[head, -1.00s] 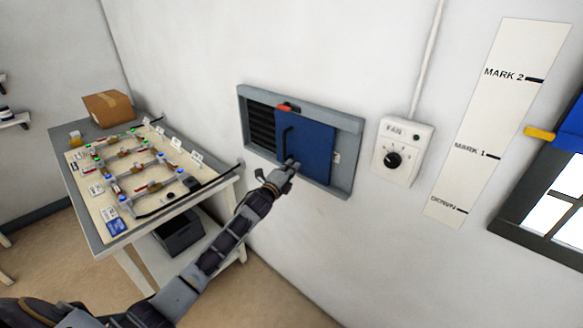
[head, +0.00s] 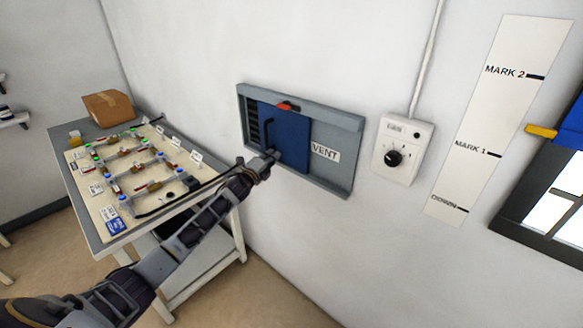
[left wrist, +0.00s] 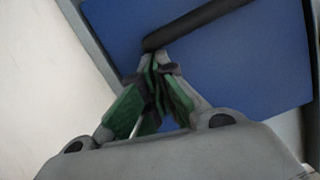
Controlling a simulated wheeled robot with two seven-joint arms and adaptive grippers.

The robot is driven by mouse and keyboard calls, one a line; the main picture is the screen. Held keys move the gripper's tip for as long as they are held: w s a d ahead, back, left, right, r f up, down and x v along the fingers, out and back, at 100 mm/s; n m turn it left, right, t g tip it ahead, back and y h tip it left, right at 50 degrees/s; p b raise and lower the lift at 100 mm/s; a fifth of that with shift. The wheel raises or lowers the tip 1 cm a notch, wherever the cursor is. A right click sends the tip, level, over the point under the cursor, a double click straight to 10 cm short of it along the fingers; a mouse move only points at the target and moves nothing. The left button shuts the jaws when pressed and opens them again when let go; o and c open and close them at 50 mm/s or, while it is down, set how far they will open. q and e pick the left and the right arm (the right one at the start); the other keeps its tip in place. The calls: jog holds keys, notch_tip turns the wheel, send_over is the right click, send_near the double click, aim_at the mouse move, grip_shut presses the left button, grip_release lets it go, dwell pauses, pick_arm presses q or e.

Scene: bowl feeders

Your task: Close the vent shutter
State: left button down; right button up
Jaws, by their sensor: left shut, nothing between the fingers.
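The vent shutter (head: 290,140) is a blue sliding panel in a grey wall frame (head: 340,180). It covers most of the left part of the frame. A narrow strip of dark louvres (head: 252,121) shows at its left, and a "VENT" label (head: 326,152) shows at its right. A dark bar handle (head: 266,133) stands on the panel's left side. My left gripper (head: 273,156) is shut and empty at the handle's lower end. In the left wrist view its fingertips (left wrist: 158,62) are against or very near the dark handle (left wrist: 195,22); contact is hard to tell. My right gripper is not in view.
A red piece (head: 288,105) sits at the frame's top edge. A fan control box (head: 402,150) with a knob is to the right on the wall. A table (head: 85,205) with a fitted board and a cardboard box (head: 107,107) stands at left. A window (head: 550,200) is at far right.

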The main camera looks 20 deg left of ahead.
pick_arm(q)
jog(key=b, duration=0.2)
send_near(261, 141)
jog(key=w, duration=0.1)
jog(key=w+d, duration=0.1)
jog(key=w, duration=0.1)
jog(key=w+d, duration=0.1)
jog(key=shift+w+r, duration=0.1)
jog(key=shift+w, duration=0.1)
jog(key=shift+w+a, duration=0.25)
jog(key=shift+a, duration=0.35)
jog(key=shift+w+a+r, duration=0.1)
jog(key=shift+a, duration=0.3)
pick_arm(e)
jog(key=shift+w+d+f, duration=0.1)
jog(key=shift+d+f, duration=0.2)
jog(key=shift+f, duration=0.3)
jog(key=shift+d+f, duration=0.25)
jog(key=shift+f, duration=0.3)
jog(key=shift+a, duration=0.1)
